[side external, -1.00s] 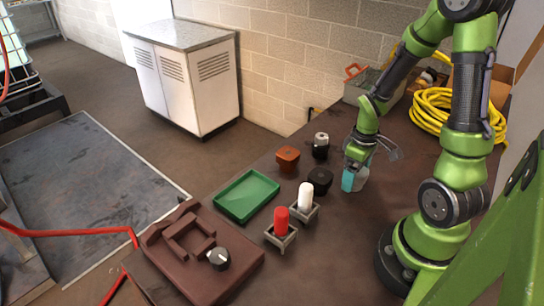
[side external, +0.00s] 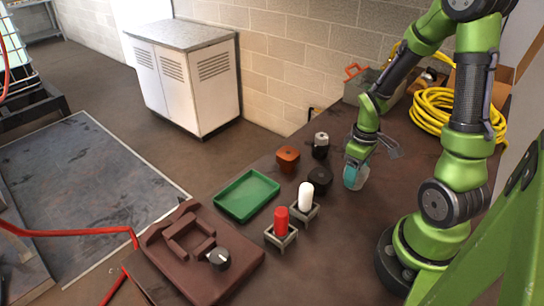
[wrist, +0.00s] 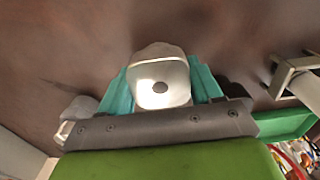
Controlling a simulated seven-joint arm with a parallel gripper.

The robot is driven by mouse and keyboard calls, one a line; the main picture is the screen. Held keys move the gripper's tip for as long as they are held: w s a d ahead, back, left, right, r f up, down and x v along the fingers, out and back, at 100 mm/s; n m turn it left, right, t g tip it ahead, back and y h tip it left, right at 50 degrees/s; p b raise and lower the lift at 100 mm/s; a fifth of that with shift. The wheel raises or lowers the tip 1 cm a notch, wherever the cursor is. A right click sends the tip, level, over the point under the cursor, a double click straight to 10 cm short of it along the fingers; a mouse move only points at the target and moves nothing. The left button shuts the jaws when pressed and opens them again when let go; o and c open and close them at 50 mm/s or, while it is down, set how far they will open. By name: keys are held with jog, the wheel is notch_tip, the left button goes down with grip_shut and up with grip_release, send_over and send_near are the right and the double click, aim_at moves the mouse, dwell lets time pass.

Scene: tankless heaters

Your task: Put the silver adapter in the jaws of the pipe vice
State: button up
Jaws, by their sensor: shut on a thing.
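My gripper (side external: 355,178) has teal fingers and is low over the brown bench at its right part. In the wrist view, my gripper (wrist: 162,92) is shut on the silver adapter (wrist: 160,70), a pale rounded block with a dark round hole. In the side view the near finger hides the adapter; I cannot tell whether it touches the bench.
A green tray (side external: 228,204) lies behind the vice. A red cylinder (side external: 281,221) and a white one (side external: 305,195) stand in grey holders. An orange-brown block (side external: 288,157), a black block (side external: 319,180) and a black cylinder (side external: 321,150) stand left of my gripper. A yellow hose (side external: 432,100) lies behind.

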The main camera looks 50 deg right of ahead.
jog(key=r, duration=0.9)
jog(key=shift+w+a, duration=0.25)
jog(key=shift+a, duration=0.15)
jog(key=w+a+n, duration=0.2)
jog(key=w+a, duration=0.2)
jog(key=w+a+n, duration=0.2)
jog(key=w+a, duration=0.2)
jog(key=shift+a+f, duration=0.1)
jog(key=shift+a, duration=0.15)
jog(key=w+a+r+m, duration=0.1)
jog(key=w+a, duration=0.2)
jog(key=a, duration=0.7)
jog(key=w+a+r+m, duration=0.2)
jog(key=w+a, duration=0.1)
jog(key=a, duration=0.8)
jog(key=w+a+r+m, duration=0.1)
jog(key=w+a, duration=0.2)
jog(key=a, duration=0.7)
jog(key=f, duration=0.9)
jog(key=shift+s+a+f, duration=0.1)
jog(key=shift+s+f, duration=0.1)
jog(key=shift+f, duration=0.2)
jog(key=shift+f, duration=0.2)
